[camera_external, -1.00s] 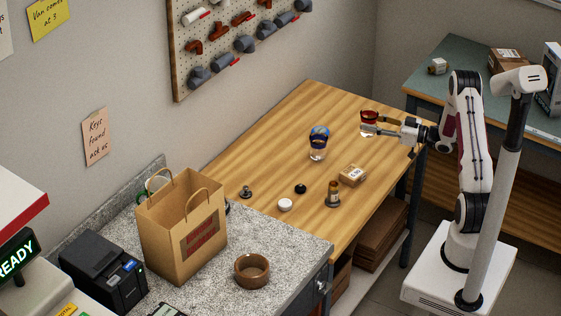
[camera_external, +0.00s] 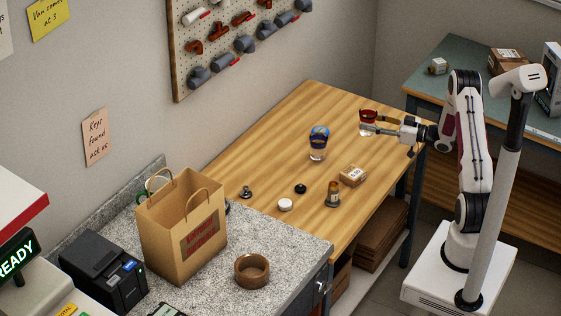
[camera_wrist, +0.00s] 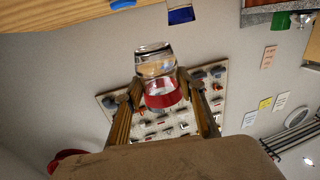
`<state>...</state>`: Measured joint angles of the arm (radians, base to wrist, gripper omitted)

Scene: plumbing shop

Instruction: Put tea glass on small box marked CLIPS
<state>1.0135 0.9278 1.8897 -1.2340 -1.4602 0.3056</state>
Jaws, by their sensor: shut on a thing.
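The tea glass (camera_external: 368,116), clear with a red band at its upper part, is held upright by my gripper (camera_external: 371,126) near the far right of the wooden table. In the wrist view, which is upside down, the glass (camera_wrist: 157,65) sits between the two fingers of my gripper (camera_wrist: 164,98). I cannot tell whether its base touches the table. A small cardboard box (camera_external: 352,175) with a white label lies nearer the table's right edge. I cannot read a label on either box.
A clear glass with blue (camera_external: 318,143) stands left of my gripper. A small brown bottle (camera_external: 333,192), a white round lid (camera_external: 285,204), a black piece (camera_external: 300,188) and a dark fitting (camera_external: 245,192) stand nearer. The wooden table's (camera_external: 275,135) left side is clear.

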